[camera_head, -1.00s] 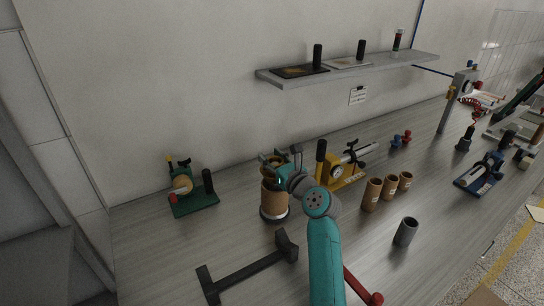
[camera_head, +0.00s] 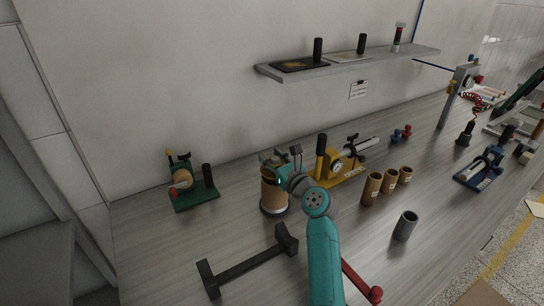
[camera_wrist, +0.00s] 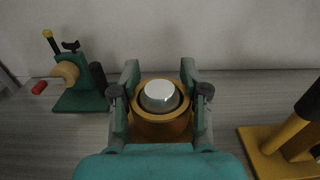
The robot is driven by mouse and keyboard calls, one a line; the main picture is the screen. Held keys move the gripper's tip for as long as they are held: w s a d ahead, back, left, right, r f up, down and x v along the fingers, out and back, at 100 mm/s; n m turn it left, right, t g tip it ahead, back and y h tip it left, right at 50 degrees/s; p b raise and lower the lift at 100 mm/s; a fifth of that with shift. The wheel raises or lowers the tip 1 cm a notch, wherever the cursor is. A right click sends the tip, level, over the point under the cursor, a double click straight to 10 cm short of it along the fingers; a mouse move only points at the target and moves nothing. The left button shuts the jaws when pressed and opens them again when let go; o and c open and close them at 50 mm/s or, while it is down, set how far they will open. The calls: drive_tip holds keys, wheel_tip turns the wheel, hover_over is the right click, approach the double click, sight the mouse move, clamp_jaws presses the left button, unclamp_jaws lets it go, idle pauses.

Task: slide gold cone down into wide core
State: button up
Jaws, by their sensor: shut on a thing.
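The gold cone (camera_wrist: 158,127) sits between the jaws of my gripper (camera_wrist: 160,95), which is shut on it. In the wrist view its round gold rim surrounds a dark ring and a pale silver cap. In the head view my gripper (camera_head: 275,160) is directly above the wide core (camera_head: 272,196), a brown upright tube on a dark round base. The gripper hides most of the cone and the core's top there, so I cannot tell whether the cone is inside the core. The wrist view does not clearly show the core.
A green fixture (camera_head: 193,197) stands left and a yellow fixture (camera_head: 343,167) right. Several brown tubes (camera_head: 371,188) and a grey tube (camera_head: 405,226) stand further right. A dark stand (camera_head: 248,265) lies in front. A shelf (camera_head: 350,69) hangs on the wall behind.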

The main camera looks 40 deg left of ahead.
drive_tip(key=shift+f, duration=1.3)
